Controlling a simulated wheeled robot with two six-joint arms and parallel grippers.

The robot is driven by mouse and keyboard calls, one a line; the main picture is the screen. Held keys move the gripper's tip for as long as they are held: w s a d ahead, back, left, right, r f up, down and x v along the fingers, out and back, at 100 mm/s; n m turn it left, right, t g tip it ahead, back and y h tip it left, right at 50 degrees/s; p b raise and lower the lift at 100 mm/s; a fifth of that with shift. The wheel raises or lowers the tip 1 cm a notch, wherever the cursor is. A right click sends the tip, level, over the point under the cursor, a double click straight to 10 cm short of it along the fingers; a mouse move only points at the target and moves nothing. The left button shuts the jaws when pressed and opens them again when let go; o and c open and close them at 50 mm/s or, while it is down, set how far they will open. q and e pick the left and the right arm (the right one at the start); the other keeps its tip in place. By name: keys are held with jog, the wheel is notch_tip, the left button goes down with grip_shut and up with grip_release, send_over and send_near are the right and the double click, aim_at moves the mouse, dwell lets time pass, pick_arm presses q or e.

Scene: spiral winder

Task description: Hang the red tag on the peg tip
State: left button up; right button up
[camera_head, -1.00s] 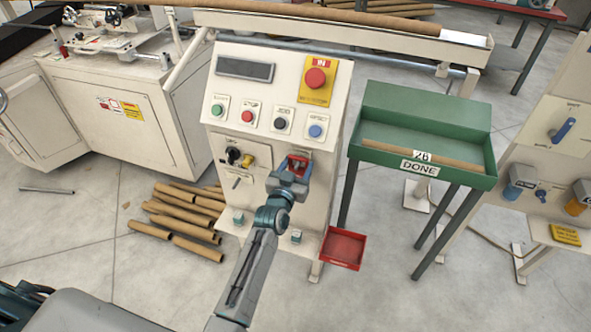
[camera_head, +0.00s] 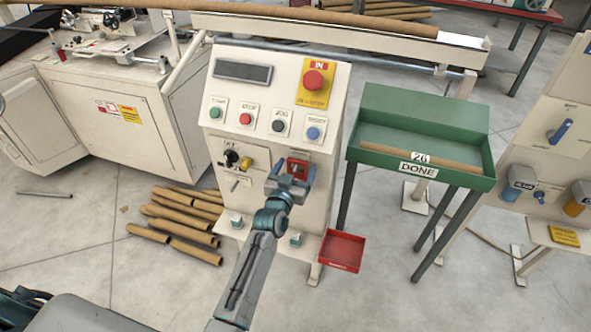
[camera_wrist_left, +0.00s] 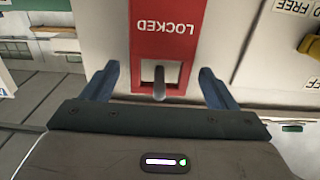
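The red tag (camera_head: 297,167) with the word LOCKED is on the front of the cream control cabinet, below the buttons. In the left wrist view the tag (camera_wrist_left: 165,32) has an opening, and the grey peg (camera_wrist_left: 159,88) shows within it, its tip toward me. The tag looks hung on the peg. My left gripper (camera_head: 292,173) is in front of the tag, fingers spread. In the left wrist view the gripper (camera_wrist_left: 158,78) has one blue finger on each side of the tag, with clear gaps and nothing held. My right gripper is not in view.
A selector and yellow padlock-like part (camera_head: 247,163) sit left of the tag. The cabinet (camera_head: 225,110) carries several buttons and a red emergency stop (camera_head: 313,80). A red tray (camera_head: 342,251) is low at right. A green DONE table (camera_head: 420,110) stands farther right. Cardboard tubes (camera_head: 185,220) lie on the floor.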

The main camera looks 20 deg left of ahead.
pick_arm(q)
jog(key=shift+s+f, duration=0.15)
jog(key=shift+s, duration=0.2)
jog(key=s+b, duration=0.3)
jog(key=s, duration=0.7)
jog(key=s+a+f+g, duration=0.1)
jog(key=s+f+g, duration=0.25)
jog(key=f, duration=0.75)
jog(key=s+a+f+g, duration=0.15)
jog(key=s+f, duration=0.35)
jog(key=f, duration=0.7)
jog(key=s+f+g, duration=0.3)
jog(key=s+f, duration=0.1)
jog(key=f, duration=0.7)
jog(key=s+a+f+g, duration=0.3)
jog(key=s+f, duration=0.4)
jog(key=s, duration=0.4)
jog(key=s+a+f+g+y, duration=0.1)
jog(key=s+a+f+g, duration=0.1)
jog(key=s+f, duration=0.5)
jog(key=s+a+f+g, duration=0.3)
jog(key=s+f, duration=0.4)
jog(key=s, duration=0.8)
jog(key=shift+s+a+f+g, duration=0.2)
jog(key=shift+a+g, duration=0.1)
jog(key=shift+a, duration=0.4)
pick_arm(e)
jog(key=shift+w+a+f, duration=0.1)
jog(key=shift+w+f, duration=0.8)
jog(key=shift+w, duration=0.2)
